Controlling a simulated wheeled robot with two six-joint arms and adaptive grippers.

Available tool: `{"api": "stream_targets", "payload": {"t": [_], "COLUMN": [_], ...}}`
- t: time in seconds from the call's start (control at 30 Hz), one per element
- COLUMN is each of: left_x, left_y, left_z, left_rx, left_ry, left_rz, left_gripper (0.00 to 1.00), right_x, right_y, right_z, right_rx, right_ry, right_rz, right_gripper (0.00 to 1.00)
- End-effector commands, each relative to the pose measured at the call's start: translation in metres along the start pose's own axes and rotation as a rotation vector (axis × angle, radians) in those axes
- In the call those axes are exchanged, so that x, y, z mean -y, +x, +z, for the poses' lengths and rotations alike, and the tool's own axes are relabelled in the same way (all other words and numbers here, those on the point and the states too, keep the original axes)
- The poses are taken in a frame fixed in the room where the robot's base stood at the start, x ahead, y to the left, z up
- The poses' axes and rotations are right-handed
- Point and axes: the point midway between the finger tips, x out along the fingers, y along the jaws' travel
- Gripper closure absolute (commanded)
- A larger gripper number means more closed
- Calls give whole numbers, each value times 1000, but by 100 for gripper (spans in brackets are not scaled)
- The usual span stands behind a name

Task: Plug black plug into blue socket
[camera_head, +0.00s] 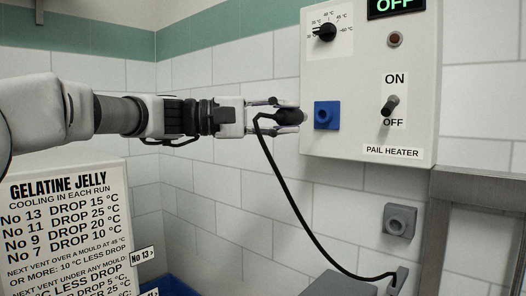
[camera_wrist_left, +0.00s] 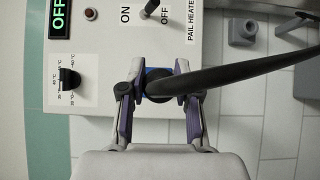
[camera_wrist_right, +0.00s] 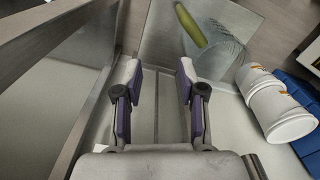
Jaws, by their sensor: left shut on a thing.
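The black plug (camera_head: 289,117) is held between the fingers of my left gripper (camera_head: 292,114), which is shut on it. The blue socket (camera_head: 326,115) is on the front of the pail heater box, just right of the plug in the head view, with a small gap showing. In the left wrist view the plug (camera_wrist_left: 163,86) covers most of the blue socket (camera_wrist_left: 157,71). A black cable (camera_head: 287,190) loops from the plug down to a grey fitting (camera_head: 396,281). My right gripper (camera_wrist_right: 161,75) is open and empty in the right wrist view; it is not in the head view.
The pail heater box (camera_head: 355,145) carries a dial (camera_head: 326,32) and an ON/OFF switch (camera_head: 390,105), with the display reading OFF. A grey socket (camera_head: 399,220) is lower on the tiled wall. White buckets (camera_wrist_right: 274,104) and a blue crate (camera_wrist_right: 304,98) show in the right wrist view.

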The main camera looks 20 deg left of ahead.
Motion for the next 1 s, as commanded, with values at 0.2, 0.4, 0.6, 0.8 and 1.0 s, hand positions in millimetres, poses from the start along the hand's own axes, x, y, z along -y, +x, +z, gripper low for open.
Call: {"api": "stream_targets", "payload": {"t": [0.2,0.4,0.6,0.8,1.0], "left_x": [-1,-2,-3,-3,0], "left_y": [0,3,22,40,47], "left_z": [0,-3,-20,-35,-40], "left_rx": [-1,-2,-2,-3,-2], "left_ry": [0,0,1,2,3], "left_rz": [0,1,0,1,2], "left_gripper": [100,100,100,100,100], "right_x": [0,0,0,0,0], "right_y": [-1,0,-14,-25,-27], "right_z": [0,1,0,0,0], "right_rx": [1,1,0,0,0], "right_ry": [1,1,0,0,0], "right_rz": [0,0,0,0,0], "right_gripper": [60,60,60,60,60]}}
